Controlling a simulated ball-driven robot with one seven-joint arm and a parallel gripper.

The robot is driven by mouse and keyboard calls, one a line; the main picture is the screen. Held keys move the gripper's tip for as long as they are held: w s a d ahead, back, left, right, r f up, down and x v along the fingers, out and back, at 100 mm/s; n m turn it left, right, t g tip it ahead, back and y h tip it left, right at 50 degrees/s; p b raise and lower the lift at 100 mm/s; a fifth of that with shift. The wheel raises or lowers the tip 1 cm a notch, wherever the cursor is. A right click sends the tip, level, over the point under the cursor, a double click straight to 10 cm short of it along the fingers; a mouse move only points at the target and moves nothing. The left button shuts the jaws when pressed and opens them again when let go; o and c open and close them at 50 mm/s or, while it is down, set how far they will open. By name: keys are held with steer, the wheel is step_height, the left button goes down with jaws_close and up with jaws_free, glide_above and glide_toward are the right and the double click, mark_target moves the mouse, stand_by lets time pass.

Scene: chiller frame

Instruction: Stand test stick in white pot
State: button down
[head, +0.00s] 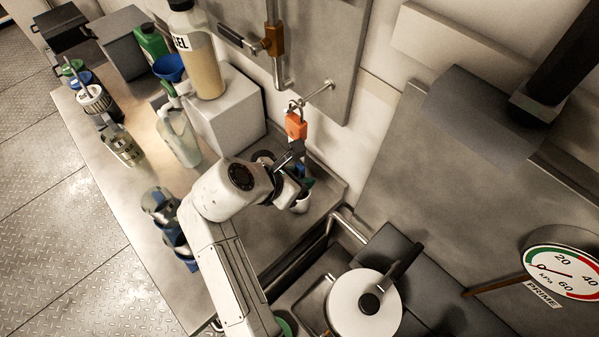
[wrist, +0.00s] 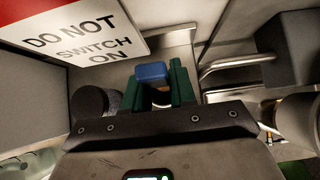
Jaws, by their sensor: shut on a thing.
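My gripper (head: 305,180) is at the back of the steel worktop, below the orange padlock. In the wrist view its two green fingers (wrist: 158,84) are shut on a blue-ended piece (wrist: 151,72), which looks like the test stick. Most of the stick is hidden by the fingers. A small white pot (head: 300,204) shows just below the gripper in the head view, partly covered by the wrist. I cannot tell whether the stick is inside it, above it or touching it.
The orange padlock (head: 296,126) hangs close to the gripper. A dark cylinder (wrist: 90,103) stands left of the fingers. A white-lidded pan (head: 364,305) sits front right. Bottles, including a spray bottle (head: 180,138), crowd the left. A metal rail (head: 347,226) runs right of the gripper.

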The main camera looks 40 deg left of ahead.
steer(key=c, duration=0.9)
jaws_free()
steer(key=v, duration=1.2)
